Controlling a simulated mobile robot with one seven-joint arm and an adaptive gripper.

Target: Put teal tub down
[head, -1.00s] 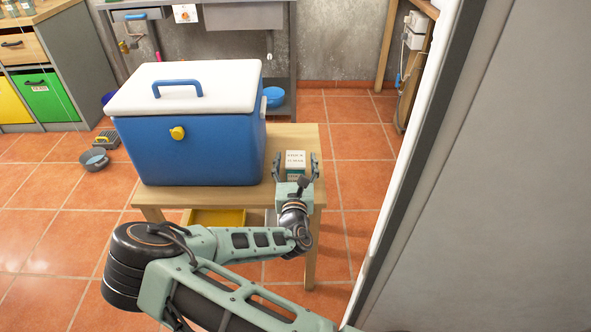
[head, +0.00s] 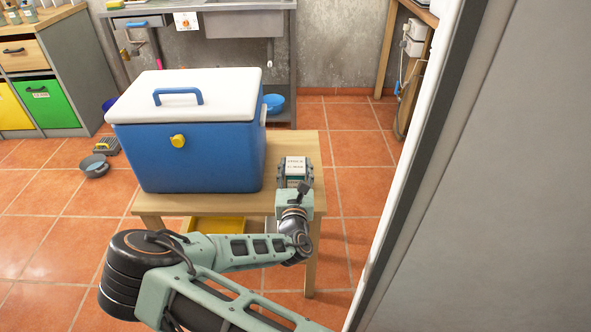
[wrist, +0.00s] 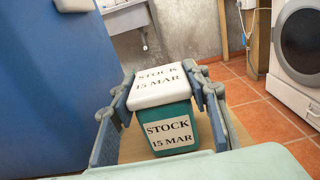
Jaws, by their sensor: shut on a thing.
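The teal tub (wrist: 168,117) has a white lid and labels reading "STOCK 15 MAR". It is between the fingers of my gripper (wrist: 160,119) in the wrist view, and the fingers are shut on its sides. In the head view the tub (head: 296,168) is at the right end of the wooden table (head: 310,150), right of the blue cooler, with my gripper (head: 295,176) around it. The tub looks upright. Its base is hidden by my gripper, so I cannot tell whether it touches the tabletop.
A large blue cooler (head: 205,155) with a white lid fills most of the table, close on the tub's left. A yellow tray (head: 215,224) sits below the tabletop. A pale grey panel (head: 490,200) stands at the right. Bare tabletop shows behind the tub.

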